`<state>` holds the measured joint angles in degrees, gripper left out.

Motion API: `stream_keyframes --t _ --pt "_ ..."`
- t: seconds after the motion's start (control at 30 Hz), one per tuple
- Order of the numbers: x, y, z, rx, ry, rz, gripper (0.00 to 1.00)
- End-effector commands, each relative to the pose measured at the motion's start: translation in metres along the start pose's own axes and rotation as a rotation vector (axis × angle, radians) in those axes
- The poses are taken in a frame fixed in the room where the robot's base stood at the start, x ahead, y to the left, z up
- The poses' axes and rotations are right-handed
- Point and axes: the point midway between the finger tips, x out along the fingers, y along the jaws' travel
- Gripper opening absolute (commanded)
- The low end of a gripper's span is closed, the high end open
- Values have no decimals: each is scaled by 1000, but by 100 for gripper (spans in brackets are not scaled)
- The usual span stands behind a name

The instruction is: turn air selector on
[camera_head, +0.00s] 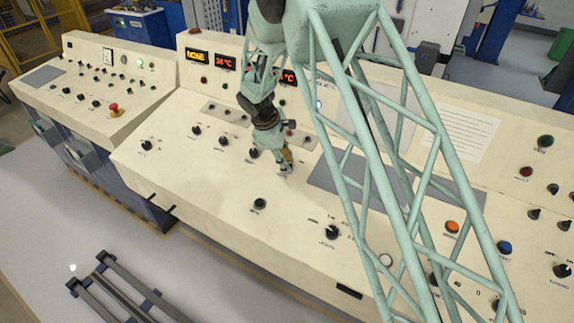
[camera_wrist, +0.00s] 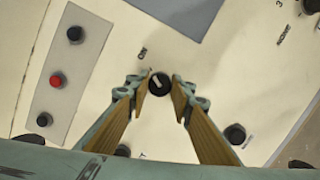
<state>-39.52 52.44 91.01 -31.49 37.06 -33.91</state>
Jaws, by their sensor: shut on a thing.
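In the wrist view, my gripper (camera_wrist: 158,88) has its two tan-padded fingers on either side of a black rotary knob (camera_wrist: 158,82) on the cream panel, and is shut on it. A pale pointer mark on the knob slants toward the upper left. A small dark label, which looks like "ON", lies just up and left of the knob. In the head view, my gripper (camera_head: 285,170) reaches down to the middle of the console and hides this knob. No readable label names the knob as the air selector.
A grey strip (camera_wrist: 62,95) with black buttons and a red button lies left of my gripper. Other black knobs (camera_head: 332,232) stand around on the console (camera_head: 215,180). A grey flat plate (camera_head: 322,178) lies just right of my gripper. Lit displays (camera_head: 197,56) stand behind.

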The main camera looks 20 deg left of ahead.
Motion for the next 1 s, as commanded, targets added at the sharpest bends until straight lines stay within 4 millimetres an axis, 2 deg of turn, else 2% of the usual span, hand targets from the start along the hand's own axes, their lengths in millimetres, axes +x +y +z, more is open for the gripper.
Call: stream_keyframes --t 0.37,0.4,0.53,1.0 --pt "0 0 0 5 0 -1 10" --pt "0 0 0 5 0 -1 24" --pt "0 0 0 4 0 -1 35" --pt "-4 0 0 3 0 0 35"
